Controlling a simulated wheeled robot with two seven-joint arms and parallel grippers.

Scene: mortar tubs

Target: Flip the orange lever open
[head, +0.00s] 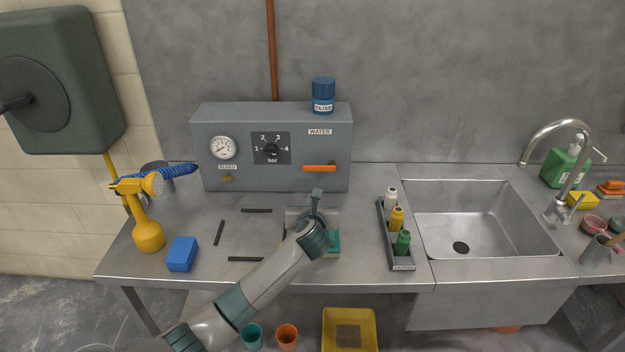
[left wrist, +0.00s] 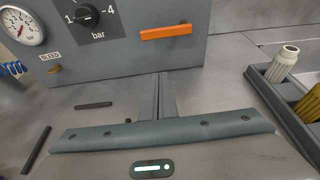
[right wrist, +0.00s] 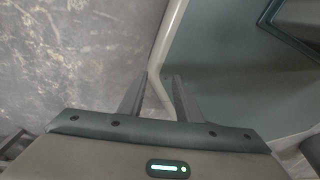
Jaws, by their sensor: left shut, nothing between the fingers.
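The orange lever (head: 319,168) lies horizontal on the front of the grey box, below the WATER label (head: 320,132). In the left wrist view the orange lever (left wrist: 166,32) is above the fingertips, with clear space between. My left gripper (head: 316,191) is shut and empty, in front of and just below the lever, not touching it as far as I can see. Its closed fingers also show in the left wrist view (left wrist: 163,80). My right gripper (right wrist: 158,85) shows only in the right wrist view, its fingers apart with nothing between them.
The grey box (head: 225,180) carries a gauge (head: 222,148), a bar dial (head: 271,148) and a blue filter (head: 323,95) on top. A tray of bottles (head: 402,262) stands right of my left arm, before the sink (head: 480,190).

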